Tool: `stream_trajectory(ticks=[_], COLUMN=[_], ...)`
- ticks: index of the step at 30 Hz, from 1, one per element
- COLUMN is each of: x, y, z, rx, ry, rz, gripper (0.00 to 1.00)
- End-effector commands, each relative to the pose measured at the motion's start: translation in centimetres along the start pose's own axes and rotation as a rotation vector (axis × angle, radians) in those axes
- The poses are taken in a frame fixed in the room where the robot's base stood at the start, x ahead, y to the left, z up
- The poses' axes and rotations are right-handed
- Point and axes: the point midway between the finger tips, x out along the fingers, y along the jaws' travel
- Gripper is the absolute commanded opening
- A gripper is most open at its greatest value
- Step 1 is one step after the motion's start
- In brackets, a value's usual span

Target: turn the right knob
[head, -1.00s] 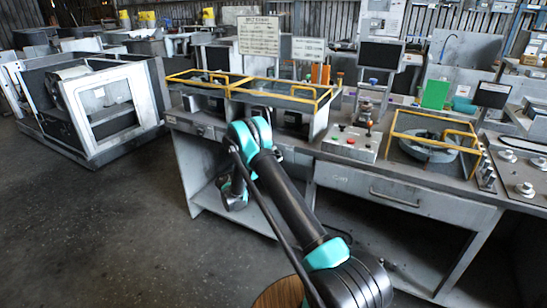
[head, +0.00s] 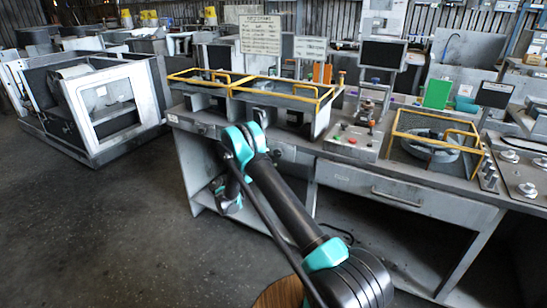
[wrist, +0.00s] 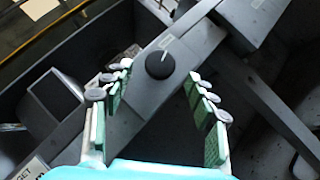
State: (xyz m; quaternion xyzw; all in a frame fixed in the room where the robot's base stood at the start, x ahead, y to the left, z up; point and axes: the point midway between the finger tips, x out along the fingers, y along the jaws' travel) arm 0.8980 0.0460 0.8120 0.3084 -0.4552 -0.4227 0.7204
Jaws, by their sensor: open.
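In the wrist view a round black knob (wrist: 160,64) with a pale mark on its rim sits on a grey panel strip (wrist: 188,40). My gripper (wrist: 160,72) is open, with green-padded fingers to the left and right. The knob lies between the fingertips in the picture, and neither finger appears to touch it. The gap in depth is hard to judge. In the head view my arm reaches to the workbench front (head: 300,158), and my arm's own links hide the gripper and this knob there.
Yellow-framed trays (head: 285,90) stand on the bench top above my arm. A control box with buttons (head: 352,142) and another yellow frame (head: 435,135) are to the right. A grey open-framed machine (head: 95,105) stands at the left. Floor (head: 130,220) is clear at the lower left.

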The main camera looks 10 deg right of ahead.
Motion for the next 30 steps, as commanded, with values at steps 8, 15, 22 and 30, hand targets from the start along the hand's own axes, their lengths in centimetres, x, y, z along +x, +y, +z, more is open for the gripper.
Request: stream_trajectory(ticks=[8,15,22,30], x=[-5.6,-7.8,-8.0,-8.0], y=[0.0,0.0,0.0,0.0], z=[0.0,0.0,0.0,0.0], rx=[0.001,0.0,0.0,0.0], ry=[0.002,0.001,0.0,0.001], rz=[0.001,0.0,0.0,0.0], gripper=[0.57,0.57,0.57,0.57])
